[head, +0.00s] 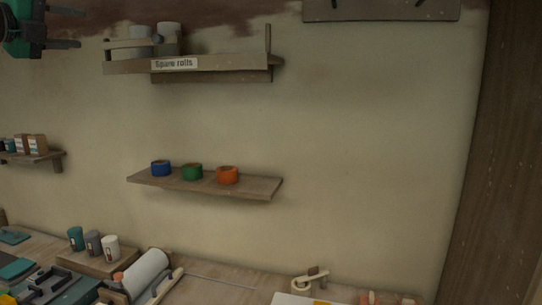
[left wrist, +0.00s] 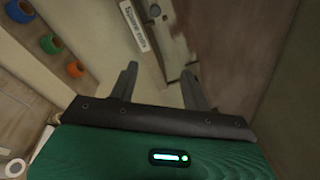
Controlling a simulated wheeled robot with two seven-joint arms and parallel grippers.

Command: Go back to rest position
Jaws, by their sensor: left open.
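My left gripper (head: 62,30) shows at the top left of the head view, raised high near the wall. Its green body and two dark fingers are visible, and the fingers are apart with nothing between them. In the left wrist view the same gripper (left wrist: 158,85) has its two fingers spread and empty, with the wall and the "Spare rolls" shelf beyond them. My right gripper is in neither view.
The "Spare rolls" shelf (head: 215,65) is right of my left gripper. Below it, a wooden shelf (head: 250,187) holds blue (head: 160,168), green (head: 192,172) and orange (head: 228,175) rolls. A cluttered bench (head: 225,275) runs along the bottom. The wall at centre right is bare.

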